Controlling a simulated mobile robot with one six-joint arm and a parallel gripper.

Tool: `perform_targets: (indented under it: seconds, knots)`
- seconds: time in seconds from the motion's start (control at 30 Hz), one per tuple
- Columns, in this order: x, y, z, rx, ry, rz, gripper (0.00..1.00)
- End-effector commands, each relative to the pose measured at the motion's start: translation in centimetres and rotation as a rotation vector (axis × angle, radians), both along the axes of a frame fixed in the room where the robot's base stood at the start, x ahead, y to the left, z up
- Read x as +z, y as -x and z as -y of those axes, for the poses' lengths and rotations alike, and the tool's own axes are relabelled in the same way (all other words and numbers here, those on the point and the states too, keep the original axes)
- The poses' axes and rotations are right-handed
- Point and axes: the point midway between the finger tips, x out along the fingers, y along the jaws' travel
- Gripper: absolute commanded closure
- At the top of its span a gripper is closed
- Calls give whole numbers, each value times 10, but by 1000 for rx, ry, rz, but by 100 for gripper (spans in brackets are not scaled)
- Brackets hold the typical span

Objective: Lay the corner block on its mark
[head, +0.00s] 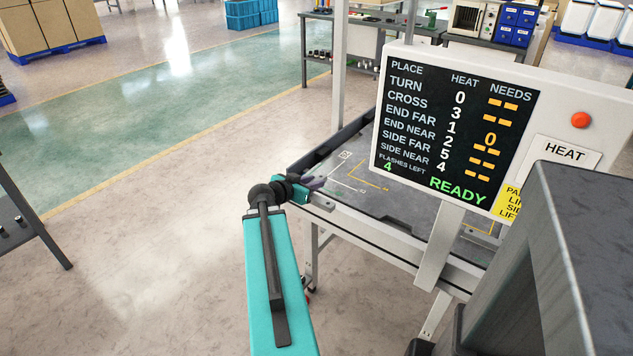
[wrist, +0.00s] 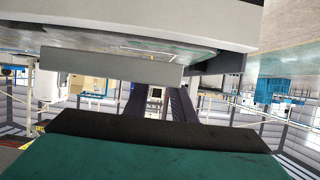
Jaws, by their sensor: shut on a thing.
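My gripper (head: 316,184) has dark purple fingers and is at the near left corner of the grey worktable (head: 400,202), close to its rim. In the wrist view the two fingers (wrist: 158,104) run up to a plain grey bar-like block (wrist: 110,68) lying across their tips. It appears to be the corner block, held in the shut jaws; its full shape is hidden. In the head view I cannot make the block out clearly. The tabletop carries a white corner mark (head: 346,179) and a yellow corner mark (head: 360,184), just beyond the gripper. Which mark belongs to the block I cannot tell.
A display board (head: 452,130) stands over the table, hiding much of it; it reads READY, four flashes left. It has a red button (head: 581,120) and a HEAT label (head: 564,154). A dark grey housing (head: 590,250) fills the lower right.

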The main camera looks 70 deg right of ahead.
Motion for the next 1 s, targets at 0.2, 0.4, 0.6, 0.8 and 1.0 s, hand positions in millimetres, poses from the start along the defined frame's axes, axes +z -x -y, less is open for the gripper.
perform_targets:
  seconds: [0.2, 0.4, 0.6, 0.8, 1.0]
  knots:
    - [4, -31, -10, 62, 2, -1, 100]
    - [10, -90, -33, 185, 2, 2, 100]
    - [19, -160, -69, 343, 2, 1, 100]
    - [31, -229, -113, 510, 2, 2, 100]
    - [46, -292, -166, 682, 4, 2, 100]
